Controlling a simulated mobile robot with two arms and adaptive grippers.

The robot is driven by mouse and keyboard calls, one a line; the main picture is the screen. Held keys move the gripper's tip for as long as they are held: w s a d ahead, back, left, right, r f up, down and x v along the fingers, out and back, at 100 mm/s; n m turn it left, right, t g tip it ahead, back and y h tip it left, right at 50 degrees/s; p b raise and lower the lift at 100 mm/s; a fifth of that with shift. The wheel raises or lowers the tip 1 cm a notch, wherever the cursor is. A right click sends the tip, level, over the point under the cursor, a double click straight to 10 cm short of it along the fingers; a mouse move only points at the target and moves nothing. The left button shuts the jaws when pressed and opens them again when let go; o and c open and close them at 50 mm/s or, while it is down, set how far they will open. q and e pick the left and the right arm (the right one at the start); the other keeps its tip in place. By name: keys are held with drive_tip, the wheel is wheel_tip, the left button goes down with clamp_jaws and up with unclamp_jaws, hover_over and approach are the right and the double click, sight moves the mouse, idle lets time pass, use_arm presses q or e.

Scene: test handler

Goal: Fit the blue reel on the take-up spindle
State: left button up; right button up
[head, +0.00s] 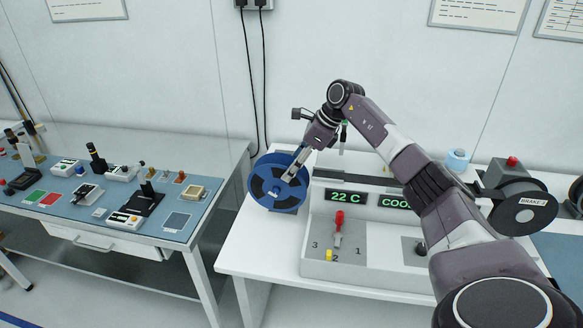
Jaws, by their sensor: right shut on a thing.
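The blue reel (263,176) stands upright at the left end of the white machine, with dark openings in its face. My right gripper (287,178) reaches down to the front of the reel and is shut on it near the hub. The gripper covers part of the reel's face. The take-up spindle is not distinguishable; it may be behind the reel, and I cannot tell whether the reel sits on it. My left gripper is out of view.
The machine's panel (320,268) has a red-handled lever (339,222) and a yellow piece (329,255). Left, a blue-matted bench (75,200) holds several small devices. A gap separates both tables.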

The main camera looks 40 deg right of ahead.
drive_tip(key=shift+w+d+r, duration=0.1)
drive_tip(key=shift+w+d, duration=0.25)
drive_tip(key=shift+w, duration=0.05)
drive_tip(key=o, duration=1.7)
drive_tip(key=shift+c, duration=0.2)
drive_tip(key=v, duration=1.2)
